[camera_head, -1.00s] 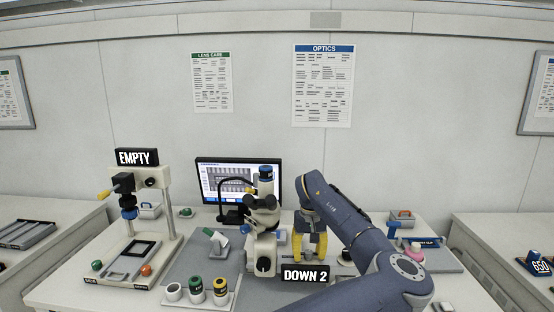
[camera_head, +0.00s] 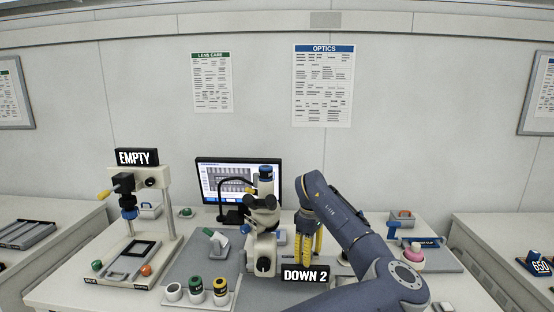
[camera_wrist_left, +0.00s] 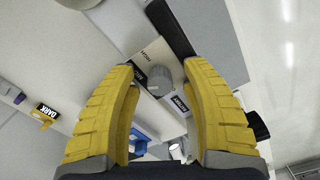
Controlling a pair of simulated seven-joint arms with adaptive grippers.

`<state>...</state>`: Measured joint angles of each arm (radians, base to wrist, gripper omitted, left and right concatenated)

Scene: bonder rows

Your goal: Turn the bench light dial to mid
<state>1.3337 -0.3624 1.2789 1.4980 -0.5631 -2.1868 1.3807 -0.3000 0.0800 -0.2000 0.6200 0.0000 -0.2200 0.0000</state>
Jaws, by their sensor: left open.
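The bench light dial shows in the left wrist view as a round grey knob (camera_wrist_left: 160,79) on a pale plate. The plate has a HIGH label above the knob and a dark label strip (camera_wrist_left: 181,104) below it. I cannot read the dial's setting. My left gripper (camera_wrist_left: 163,72) is open, with one yellow finger on each side of the knob and a gap to it. In the head view the left gripper (camera_head: 313,262) points down behind the DOWN 2 sign (camera_head: 305,275); the dial cannot be made out there. My right gripper is not in view.
A microscope (camera_head: 263,230) stands just left of the gripper, with a monitor (camera_head: 238,180) behind. An EMPTY-signed press (camera_head: 165,205) and several capped bottles (camera_head: 220,291) are further left. A blue tool (camera_head: 405,235) and a pink item (camera_head: 411,254) lie right.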

